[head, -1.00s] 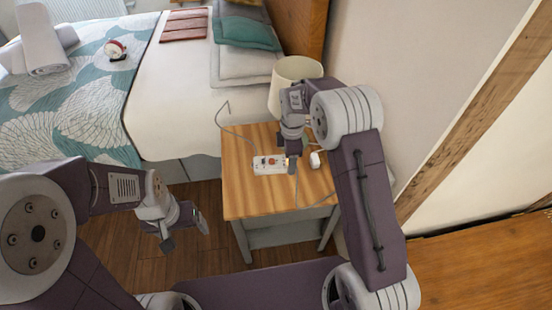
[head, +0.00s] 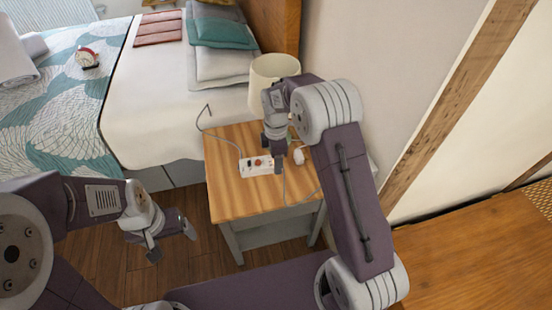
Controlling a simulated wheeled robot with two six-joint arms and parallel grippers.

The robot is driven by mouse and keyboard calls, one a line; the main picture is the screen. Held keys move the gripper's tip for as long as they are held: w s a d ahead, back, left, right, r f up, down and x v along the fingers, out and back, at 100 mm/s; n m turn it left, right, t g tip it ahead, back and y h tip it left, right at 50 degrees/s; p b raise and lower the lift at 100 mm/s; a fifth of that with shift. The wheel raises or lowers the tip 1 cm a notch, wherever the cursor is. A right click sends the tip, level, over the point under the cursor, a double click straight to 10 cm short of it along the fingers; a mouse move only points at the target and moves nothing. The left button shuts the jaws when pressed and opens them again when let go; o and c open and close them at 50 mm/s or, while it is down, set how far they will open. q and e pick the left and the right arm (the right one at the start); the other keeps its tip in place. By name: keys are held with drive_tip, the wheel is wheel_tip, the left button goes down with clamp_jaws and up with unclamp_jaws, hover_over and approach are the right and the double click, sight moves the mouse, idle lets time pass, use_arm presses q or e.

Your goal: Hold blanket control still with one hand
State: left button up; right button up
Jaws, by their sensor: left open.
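My left gripper (head: 173,241) is open and empty, low over the floor to the left of the nightstand.
A cream lamp (head: 270,78) stands at the nightstand's back, close to my right arm. A small white object (head: 299,156) lies right of the control. The bed (head: 150,100) is on the left, and a wall (head: 380,80) is on the right.

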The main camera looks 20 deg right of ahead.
sight(249, 164)
drive_tip(key=shift+f+b, duration=2.4)
drive_tip(key=shift+f, duration=2.55)
use_arm(q)
wheel_tip(249, 164, down, 5)
drive_tip(key=shift+r, duration=0.1)
